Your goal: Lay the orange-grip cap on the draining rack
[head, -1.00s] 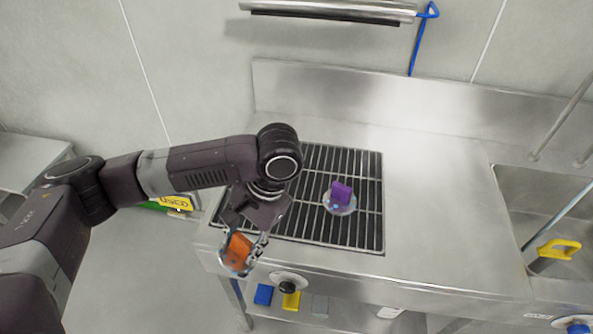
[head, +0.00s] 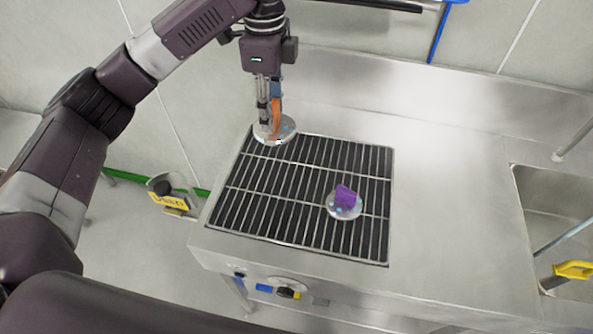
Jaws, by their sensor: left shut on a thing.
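The orange-grip cap, a round pale metal disc with an orange grip (head: 276,118), is upright in my left gripper (head: 270,108), disc downward. My left gripper is shut on the orange grip, over the back left corner of the draining rack (head: 300,190). I cannot tell whether the disc touches the bars. The rack is a dark grid with metal bars set in the steel counter. A purple-grip cap (head: 345,197) lies on the rack's right part. My right gripper is not in view.
The steel counter (head: 440,200) is bare to the right of the rack, with a sink (head: 560,215) and a yellow handle (head: 574,270) beyond. A holder with a yellow "USED" label (head: 170,200) stands left of the counter. The rack's left and front parts are clear.

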